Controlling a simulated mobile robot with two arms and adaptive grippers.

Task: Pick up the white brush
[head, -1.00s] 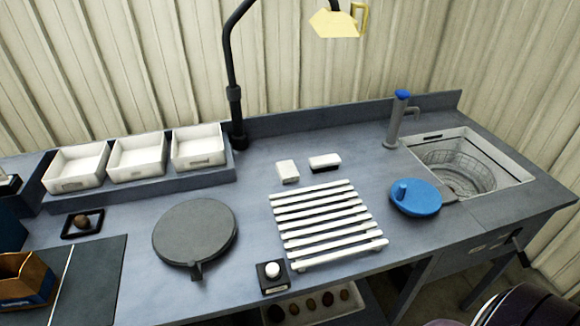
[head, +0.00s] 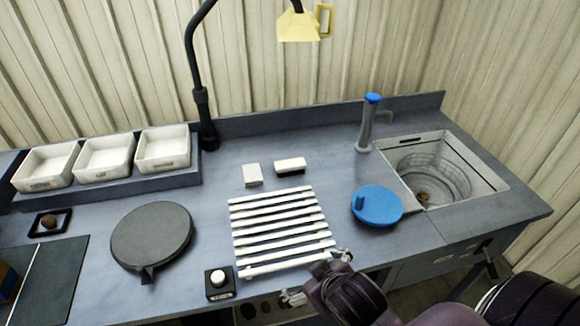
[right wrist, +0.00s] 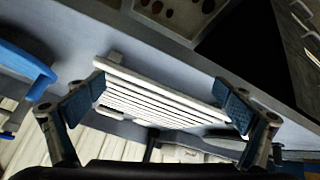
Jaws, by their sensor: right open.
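The white brush (head: 290,166), a small white block with a dark underside, lies on the grey worktop behind the slatted white rack. A plain pale block (head: 252,175) lies just left of it. My right gripper (head: 316,276) is open and empty at the front right edge of the rack, well short of the brush. In the right wrist view its two blue-padded fingers (right wrist: 165,92) are spread wide with the rack beyond them. I cannot make out the brush in that view. My left gripper is not in view.
The white rack (head: 283,221) lies between my right gripper and the brush. A blue round lid (head: 377,208) is to its right, near the sink (head: 477,184) and tap (head: 366,130). A dark round plate (head: 150,235) and white bins (head: 104,156) are left. A lamp post (head: 202,95) rises behind.

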